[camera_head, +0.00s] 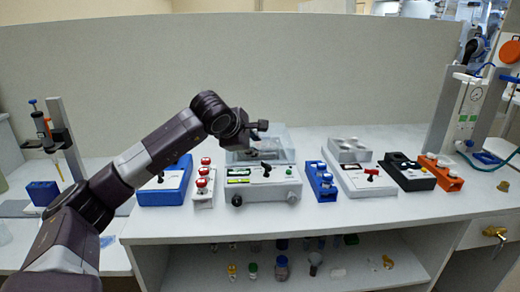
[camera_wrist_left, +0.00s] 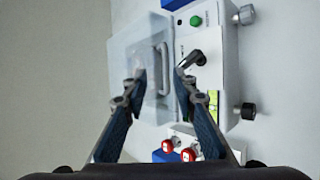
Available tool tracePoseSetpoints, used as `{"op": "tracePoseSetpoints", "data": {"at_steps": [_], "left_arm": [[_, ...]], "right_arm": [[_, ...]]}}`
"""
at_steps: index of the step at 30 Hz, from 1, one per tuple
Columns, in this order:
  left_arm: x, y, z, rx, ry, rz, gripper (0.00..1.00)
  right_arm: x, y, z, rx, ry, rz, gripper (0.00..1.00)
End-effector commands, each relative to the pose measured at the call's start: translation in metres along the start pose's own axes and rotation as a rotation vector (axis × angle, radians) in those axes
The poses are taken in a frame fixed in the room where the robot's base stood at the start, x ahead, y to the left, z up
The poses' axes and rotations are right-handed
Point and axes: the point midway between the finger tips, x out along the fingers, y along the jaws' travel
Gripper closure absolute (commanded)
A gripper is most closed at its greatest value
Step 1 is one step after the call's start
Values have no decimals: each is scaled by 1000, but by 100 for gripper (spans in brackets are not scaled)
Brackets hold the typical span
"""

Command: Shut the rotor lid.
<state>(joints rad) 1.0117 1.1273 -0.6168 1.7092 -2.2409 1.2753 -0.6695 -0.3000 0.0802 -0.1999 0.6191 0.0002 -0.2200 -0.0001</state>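The centrifuge (camera_head: 264,185) is a white box with a front panel, a black knob and a green button, standing mid-bench. Its translucent rotor lid (camera_head: 280,141) is at the top behind the panel; I cannot tell its exact angle. In the left wrist view the lid (camera_wrist_left: 128,52) shows as a clear sheet with a grey handle (camera_wrist_left: 163,68). My left gripper (camera_head: 262,135) is over the lid. In the wrist view its fingers (camera_wrist_left: 160,84) are spread, one on each side of the handle's lower end, with nothing visibly held. Contact cannot be told. My right gripper is not in view.
A white rack with red caps (camera_head: 203,180) and a blue device (camera_head: 168,186) stand left of the centrifuge. A blue rack (camera_head: 321,182) and a white device (camera_head: 365,181) stand right. A shelf below holds small bottles. The bench front strip is clear.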

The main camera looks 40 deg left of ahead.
Motion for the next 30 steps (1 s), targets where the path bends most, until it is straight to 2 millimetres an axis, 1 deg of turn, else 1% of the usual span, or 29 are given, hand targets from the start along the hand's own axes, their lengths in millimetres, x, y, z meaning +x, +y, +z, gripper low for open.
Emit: {"op": "tracePoseSetpoints", "data": {"at_steps": [1, 3, 6, 10, 15, 30], "left_arm": [[-12, 1, 0, 3, 1, 4, 74], [-26, 1, 0, 1, 0, 3, 74], [-43, 0, 0, 2, 0, 2, 74], [-57, 0, 0, 0, 0, 1, 74], [-63, -1, 0, 0, 0, -1, 74], [-63, -1, 1, 0, -3, -2, 74]], "right_arm": [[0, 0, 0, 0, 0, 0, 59], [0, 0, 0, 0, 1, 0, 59], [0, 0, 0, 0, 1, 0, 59], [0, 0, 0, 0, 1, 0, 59], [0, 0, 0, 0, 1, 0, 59], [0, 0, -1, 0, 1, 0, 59]]}}
